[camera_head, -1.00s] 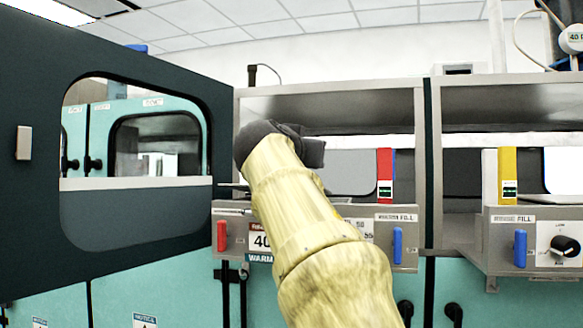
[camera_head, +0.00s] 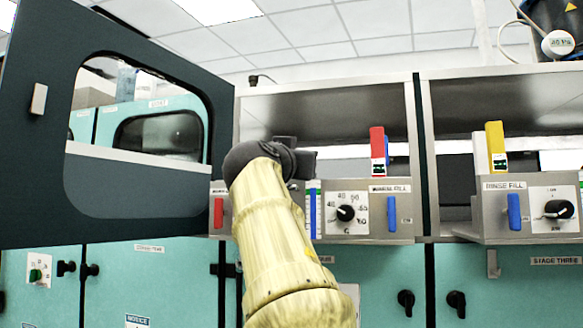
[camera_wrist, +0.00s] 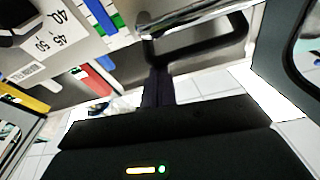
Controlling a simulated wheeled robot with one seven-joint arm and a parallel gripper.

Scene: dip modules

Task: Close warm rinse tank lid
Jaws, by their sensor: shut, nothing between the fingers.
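The warm rinse station's steel front panel (camera_head: 385,235) is in the middle of the head view, with a dial, a blue handle and a "FILL" label. I cannot make out the tank lid for sure in the head view; my arm hides part of the panel and bay. My dark gripper (camera_head: 303,163) is in front of the bay, above the panel's left part. In the wrist view my gripper (camera_wrist: 157,88) is shut and empty. A shiny metal part with a dark rounded edge (camera_wrist: 195,45) lies just beyond the fingers; contact cannot be told.
A second station (camera_head: 545,210) with a yellow handle (camera_head: 496,147) is at the right. A red handle (camera_head: 377,150) stands upright above the middle panel. Teal cabinets (camera_head: 380,280) are below.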

